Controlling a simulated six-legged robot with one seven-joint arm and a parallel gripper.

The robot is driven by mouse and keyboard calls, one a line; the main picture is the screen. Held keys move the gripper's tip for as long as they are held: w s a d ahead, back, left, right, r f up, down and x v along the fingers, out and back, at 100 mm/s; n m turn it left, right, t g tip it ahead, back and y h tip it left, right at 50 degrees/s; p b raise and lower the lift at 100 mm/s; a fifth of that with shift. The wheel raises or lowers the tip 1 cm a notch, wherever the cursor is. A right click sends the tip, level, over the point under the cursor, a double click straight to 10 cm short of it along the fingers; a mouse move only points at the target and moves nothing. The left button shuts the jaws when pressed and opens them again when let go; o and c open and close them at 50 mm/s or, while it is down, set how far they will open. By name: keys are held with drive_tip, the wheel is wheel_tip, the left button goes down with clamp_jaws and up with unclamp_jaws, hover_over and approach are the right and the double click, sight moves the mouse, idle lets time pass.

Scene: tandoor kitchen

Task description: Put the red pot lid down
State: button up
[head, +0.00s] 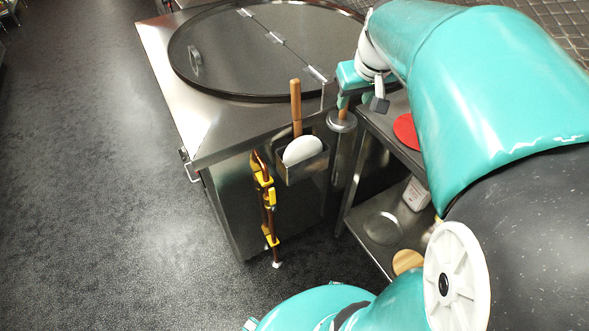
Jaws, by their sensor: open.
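A flat red disc, which looks like the red pot lid (406,131), lies on the top of a steel side table (384,134) in the head view. My teal arm covers its right part. My gripper (361,104) is above the near-left part of the table area, to the left of the red lid and apart from it in the picture. Its fingers are spread and I see nothing held between them. How high it is above the table is hard to tell.
A large steel tandoor counter (160,75) with a round dark lid (225,50) stands left of the table. A steel holder (303,165) with a wooden-handled tool hangs on its front. The lower shelf (365,222) holds a white container (416,194). Open dark floor (90,180) lies left.

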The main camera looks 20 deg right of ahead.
drive_tip(key=s+a+f, duration=0.1)
drive_tip(key=s+a, duration=0.5)
drive_tip(key=a, duration=0.3)
drive_tip(key=s+a+f+n+t+y, duration=0.1)
drive_tip(key=s+a, duration=0.5)
drive_tip(key=a, duration=0.4)
drive_tip(key=shift+a+n, duration=0.3)
